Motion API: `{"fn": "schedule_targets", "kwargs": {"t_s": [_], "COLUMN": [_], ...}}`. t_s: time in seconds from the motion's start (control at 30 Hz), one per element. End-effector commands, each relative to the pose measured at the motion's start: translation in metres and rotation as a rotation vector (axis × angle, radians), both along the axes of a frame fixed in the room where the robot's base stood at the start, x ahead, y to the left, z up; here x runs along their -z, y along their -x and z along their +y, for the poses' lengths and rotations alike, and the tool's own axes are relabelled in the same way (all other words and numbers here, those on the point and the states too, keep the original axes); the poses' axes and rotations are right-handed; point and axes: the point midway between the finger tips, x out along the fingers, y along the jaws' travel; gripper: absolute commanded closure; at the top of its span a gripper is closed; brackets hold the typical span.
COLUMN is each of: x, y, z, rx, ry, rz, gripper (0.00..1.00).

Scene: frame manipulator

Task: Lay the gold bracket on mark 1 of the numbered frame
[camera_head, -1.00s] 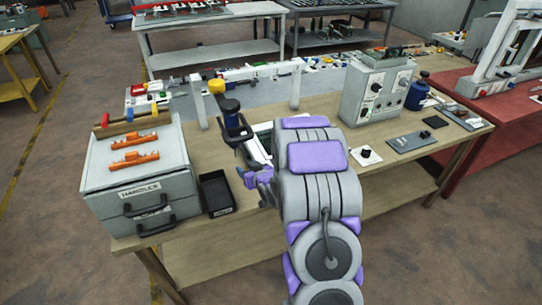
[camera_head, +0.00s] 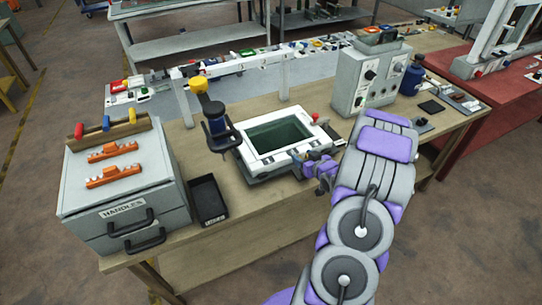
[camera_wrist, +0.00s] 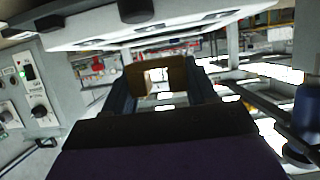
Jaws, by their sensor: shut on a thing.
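White frame-like edges (camera_wrist: 190,28) cross the top of that view. The bracket cannot be made out in the head view.
A blue-black clamp-like post with a yellow top (camera_head: 214,125) stands left of the frame. A black tray (camera_head: 207,199) and a grey handles case (camera_head: 125,195) are further left. A grey control box (camera_head: 366,78) stands behind right.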

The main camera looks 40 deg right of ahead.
Motion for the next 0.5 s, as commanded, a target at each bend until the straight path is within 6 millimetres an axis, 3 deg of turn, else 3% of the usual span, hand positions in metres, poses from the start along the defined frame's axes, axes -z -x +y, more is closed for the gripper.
{"fn": "schedule_targets", "kwargs": {"t_s": [0.13,0.5], "x": [0.001,0.013], "y": [-0.034,-0.109], "z": [0.023,0.04], "rx": [-0.009,-0.005], "ry": [0.006,-0.007], "rz": [-0.002,-0.005], "gripper": [0.73,0.73]}}
